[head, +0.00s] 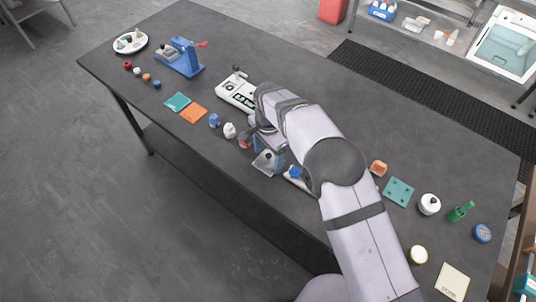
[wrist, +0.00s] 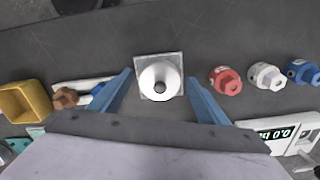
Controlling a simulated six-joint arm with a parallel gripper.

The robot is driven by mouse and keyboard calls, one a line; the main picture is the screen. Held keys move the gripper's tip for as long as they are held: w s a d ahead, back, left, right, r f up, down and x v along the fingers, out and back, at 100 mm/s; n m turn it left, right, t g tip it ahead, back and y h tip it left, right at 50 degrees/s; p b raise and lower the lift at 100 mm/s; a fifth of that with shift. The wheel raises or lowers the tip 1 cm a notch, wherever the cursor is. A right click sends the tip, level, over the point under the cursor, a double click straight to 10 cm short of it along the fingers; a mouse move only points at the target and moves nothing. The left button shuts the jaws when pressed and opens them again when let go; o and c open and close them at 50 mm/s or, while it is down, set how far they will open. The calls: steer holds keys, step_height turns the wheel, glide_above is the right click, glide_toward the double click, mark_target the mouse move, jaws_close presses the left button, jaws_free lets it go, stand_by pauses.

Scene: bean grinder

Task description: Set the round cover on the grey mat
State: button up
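The round cover (wrist: 160,80) is a white, cone-like piece with a dark centre. The mat also shows in the head view (head: 262,167), partly hidden by my gripper. My gripper (wrist: 160,74) is open, with one blue finger to the left of the cover and one to the right. Gaps show between both fingers and the cover. Whether the cover rests flat is hard to tell from above.
Red (wrist: 225,80), white (wrist: 267,76) and blue (wrist: 302,72) knobbed pieces lie right of the mat in the wrist view. A yellow box (wrist: 24,102) and a brown piece (wrist: 65,97) lie left.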

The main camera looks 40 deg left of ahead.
mark_target(268, 155)
steer(key=shift+r, duration=0.1)
step_height(268, 155, up, 12)
steer(key=b, duration=0.3)
stand_by(0.5)
steer(key=shift+r, duration=0.1)
steer(key=w+d+r+n, duration=0.1)
steer(key=w+d, duration=0.3)
steer(key=d, duration=0.9)
steer(key=w+d, duration=0.4)
steer(key=d, duration=0.8)
steer(key=s+d+f+n, duration=0.1)
steer(key=s+d+f, duration=0.1)
steer(key=s+d, duration=0.6)
steer(key=s+d+f+n, duration=0.1)
steer(key=s+d+f, duration=0.2)
steer(key=s+d, duration=0.5)
steer(key=d, duration=0.6)
steer(key=shift+s+d, duration=0.15)
steer(key=shift+d, duration=0.15)
